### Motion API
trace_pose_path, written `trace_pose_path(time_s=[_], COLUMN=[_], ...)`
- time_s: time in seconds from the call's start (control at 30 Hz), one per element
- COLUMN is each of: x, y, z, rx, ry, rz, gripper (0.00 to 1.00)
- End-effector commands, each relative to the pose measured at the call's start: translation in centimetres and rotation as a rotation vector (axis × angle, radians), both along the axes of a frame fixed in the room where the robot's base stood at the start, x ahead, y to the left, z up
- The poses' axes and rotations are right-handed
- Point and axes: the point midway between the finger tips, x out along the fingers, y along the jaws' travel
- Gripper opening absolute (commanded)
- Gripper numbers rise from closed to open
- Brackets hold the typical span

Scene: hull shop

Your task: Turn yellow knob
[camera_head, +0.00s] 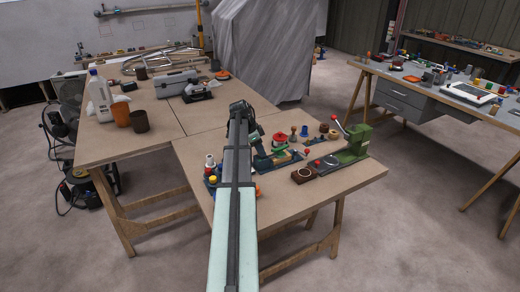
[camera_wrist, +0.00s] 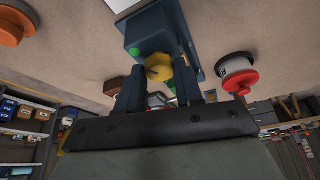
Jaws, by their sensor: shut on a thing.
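The yellow knob (camera_wrist: 158,68) is in the wrist view, on the front of a dark blue box (camera_wrist: 150,32) with a green button (camera_wrist: 134,51). My gripper (camera_wrist: 158,85) has a finger on each side of the knob and is shut on it. The fingers partly cover the knob's edges. In the head view my arm hides the grip and most of the blue box. A small yellow part shows left of my arm (camera_head: 213,180); I cannot tell whether it is this knob.
A red and white round part (camera_wrist: 238,75) stands close beside the box, and an orange disc (camera_wrist: 14,24) lies on the other side. A green press (camera_head: 354,145) with a red-tipped lever and a brown block (camera_head: 304,175) stand to the right on the wooden table (camera_head: 340,187).

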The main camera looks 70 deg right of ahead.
Motion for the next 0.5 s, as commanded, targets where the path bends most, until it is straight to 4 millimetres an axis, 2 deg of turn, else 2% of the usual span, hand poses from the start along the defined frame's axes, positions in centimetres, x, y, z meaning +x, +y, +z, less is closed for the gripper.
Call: trace_pose_path(time_s=[0.3,0.33,0.5], x=[0.05,0.05,0.03], y=[0.14,0.14,0.09], z=[-0.13,-0.13,-0.09], rx=[0.004,0.004,0.002], ry=[-0.002,-0.002,-0.001], rz=[-0.002,-0.002,-0.002], gripper=[0.05,0.36,0.53])
